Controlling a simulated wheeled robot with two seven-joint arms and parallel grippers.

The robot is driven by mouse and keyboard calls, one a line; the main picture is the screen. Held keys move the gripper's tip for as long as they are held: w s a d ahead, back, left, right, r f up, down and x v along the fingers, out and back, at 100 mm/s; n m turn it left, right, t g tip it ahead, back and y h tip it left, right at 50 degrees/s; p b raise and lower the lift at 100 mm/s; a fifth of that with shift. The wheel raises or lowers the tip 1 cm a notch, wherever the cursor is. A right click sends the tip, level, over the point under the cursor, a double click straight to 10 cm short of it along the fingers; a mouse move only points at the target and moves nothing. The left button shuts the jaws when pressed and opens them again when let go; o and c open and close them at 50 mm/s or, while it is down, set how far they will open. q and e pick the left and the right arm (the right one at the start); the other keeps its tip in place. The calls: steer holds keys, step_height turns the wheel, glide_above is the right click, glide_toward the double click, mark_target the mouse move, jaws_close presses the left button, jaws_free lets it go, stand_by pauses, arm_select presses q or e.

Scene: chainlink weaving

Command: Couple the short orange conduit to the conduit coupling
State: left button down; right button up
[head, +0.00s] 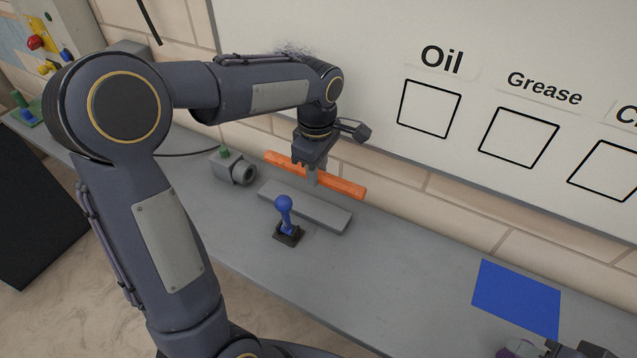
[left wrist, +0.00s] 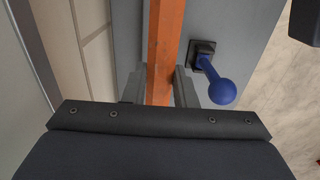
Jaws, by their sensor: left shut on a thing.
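The short orange conduit (head: 343,186) is a straight bar held level just above a long grey block. My left gripper (head: 312,178) comes down over its middle and is shut on it. In the left wrist view, the conduit (left wrist: 166,40) runs up the picture between the two fingers (left wrist: 160,88). A grey fitting with a round opening (head: 240,172), which looks like the conduit coupling, sits on the bench left of the conduit. The conduit's left end is apart from it. A dark part at the bottom right corner (head: 588,349) seems to be my right gripper; its jaws are unclear.
The long grey block (head: 325,214) lies on the bench below the conduit. A blue ball-topped lever (head: 285,208) stands in front of it, also in the left wrist view (left wrist: 220,90). A blue square (head: 515,297) lies at right. The wall is close behind.

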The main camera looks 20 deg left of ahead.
mark_target(296, 199)
arm_select(q)
step_height(296, 199, down, 4)
steer(key=shift+w+b, duration=0.15)
steer(key=shift+b, duration=0.6)
steer(key=shift+f, duration=0.35)
steer(key=shift+w+a+f+b, duration=0.1)
steer(key=shift+a+f+b, duration=1.1)
steer(key=shift+a+f, duration=0.45)
steer(key=shift+w+a+f+b, duration=0.1)
steer(key=shift+a+f+b, duration=0.15)
steer(key=shift+a+f, duration=0.3)
steer(key=shift+a+f+b, duration=0.25)
steer(key=shift+a+f, duration=0.05)
steer(key=shift+a, duration=0.35)
steer(key=shift+f, duration=0.25)
steer(key=shift+f+b, duration=0.25)
steer(key=shift+b, duration=0.1)
steer(key=shift+a, duration=0.2)
